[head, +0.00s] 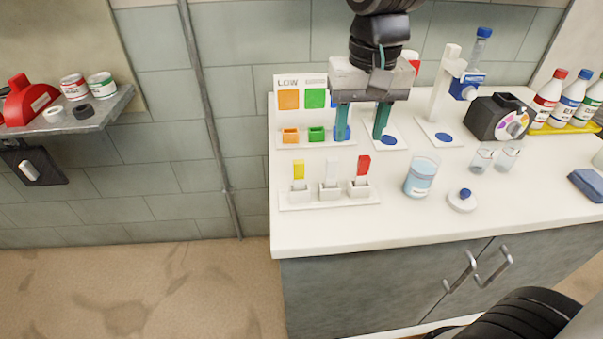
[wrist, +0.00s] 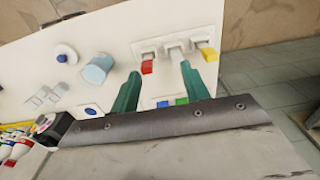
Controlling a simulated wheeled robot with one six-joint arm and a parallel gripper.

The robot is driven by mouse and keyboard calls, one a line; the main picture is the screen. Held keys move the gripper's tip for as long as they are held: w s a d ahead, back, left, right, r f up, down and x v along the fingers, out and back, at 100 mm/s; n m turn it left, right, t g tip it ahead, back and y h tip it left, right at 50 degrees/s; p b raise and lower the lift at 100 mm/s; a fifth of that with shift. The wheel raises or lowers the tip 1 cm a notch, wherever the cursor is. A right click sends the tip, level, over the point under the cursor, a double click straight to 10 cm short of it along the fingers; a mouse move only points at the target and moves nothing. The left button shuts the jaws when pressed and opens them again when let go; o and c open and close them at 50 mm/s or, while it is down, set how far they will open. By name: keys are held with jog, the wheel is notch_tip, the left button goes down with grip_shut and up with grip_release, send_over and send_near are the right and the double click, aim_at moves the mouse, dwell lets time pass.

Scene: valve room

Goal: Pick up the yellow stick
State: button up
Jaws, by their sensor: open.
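The yellow stick (head: 299,170) stands upright in the left slot of a white holder (head: 325,205) on the counter. In the wrist view the yellow stick (wrist: 208,53) is at the upper right, beyond the fingers. A white stick (head: 333,169) and a red stick (head: 363,166) stand beside it in the same holder. My gripper (head: 362,132) is open and empty, above the back of the counter, to the right of and behind the yellow stick. In the wrist view its green fingers (wrist: 158,85) are apart with nothing between them.
A beaker of blue liquid (head: 421,177) and a blue-knobbed white disc (head: 462,199) stand right of the holder. Behind it is a LOW card (head: 301,82) with coloured blocks. A stand (head: 443,95), dark device (head: 497,118) and bottles (head: 571,98) are further right. The counter front is clear.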

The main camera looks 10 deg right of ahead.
send_over(299, 161)
jog(key=f, duration=0.3)
jog(key=shift+w+d, duration=0.2)
jog(key=shift+w, duration=0.1)
jog(key=f, duration=0.7)
jog(key=shift+s+a+f, duration=0.25)
jog(key=shift+s+f, duration=0.1)
grip_shut()
